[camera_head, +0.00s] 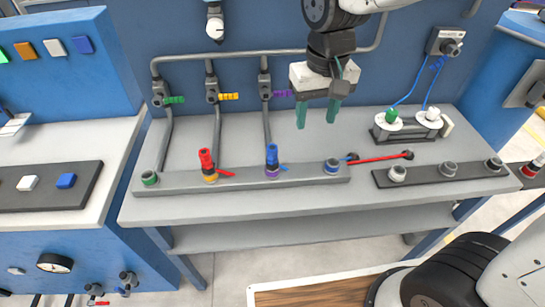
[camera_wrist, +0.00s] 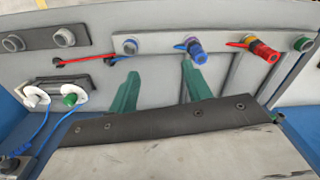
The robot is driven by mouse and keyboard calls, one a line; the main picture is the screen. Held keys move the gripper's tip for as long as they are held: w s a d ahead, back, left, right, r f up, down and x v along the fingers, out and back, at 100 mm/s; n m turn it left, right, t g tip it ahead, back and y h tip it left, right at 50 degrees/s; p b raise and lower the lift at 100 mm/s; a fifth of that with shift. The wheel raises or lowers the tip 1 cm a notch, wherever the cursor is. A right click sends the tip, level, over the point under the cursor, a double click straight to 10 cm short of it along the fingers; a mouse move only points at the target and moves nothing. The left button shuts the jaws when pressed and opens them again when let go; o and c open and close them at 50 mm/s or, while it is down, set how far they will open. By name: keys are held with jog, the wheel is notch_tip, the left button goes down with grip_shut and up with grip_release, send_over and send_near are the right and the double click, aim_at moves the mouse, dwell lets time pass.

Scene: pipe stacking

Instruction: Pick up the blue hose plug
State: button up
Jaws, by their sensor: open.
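A blue plug (camera_head: 271,155) stands upright in a purple-ringed socket on the grey socket rail (camera_head: 318,177). A small blue lever sticks out at its right. The blue plug (camera_wrist: 196,51) also shows in the wrist view, just beyond the right fingertip. My gripper (camera_head: 316,123) is open and empty above the bench, behind and to the right of the blue plug, not touching it. Its green fingers (camera_wrist: 160,66) point towards the rail in the wrist view. Two thin blue hoses (camera_head: 408,94) run from a wall box to white fittings on the right.
A red plug (camera_head: 206,160) stands left of the blue plug. A red rod (camera_head: 382,158) lies right of the rail's end. A dark socket block (camera_head: 445,172) and the white fittings (camera_head: 428,121) are at the right. Pipes with valves (camera_head: 211,90) rise behind. The bench between is clear.

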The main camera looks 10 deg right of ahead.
send_over(272, 147)
jog(key=shift+n, duration=0.4)
notch_tip(272, 147, down, 6)
jog(key=shift+w+d+f, duration=0.1)
jog(key=shift+d, duration=0.05)
jog(key=shift+f, duration=0.3)
notch_tip(272, 147, down, 7)
jog(key=shift+f, duration=0.15)
grip_shut()
jog(key=shift+r, duration=0.2)
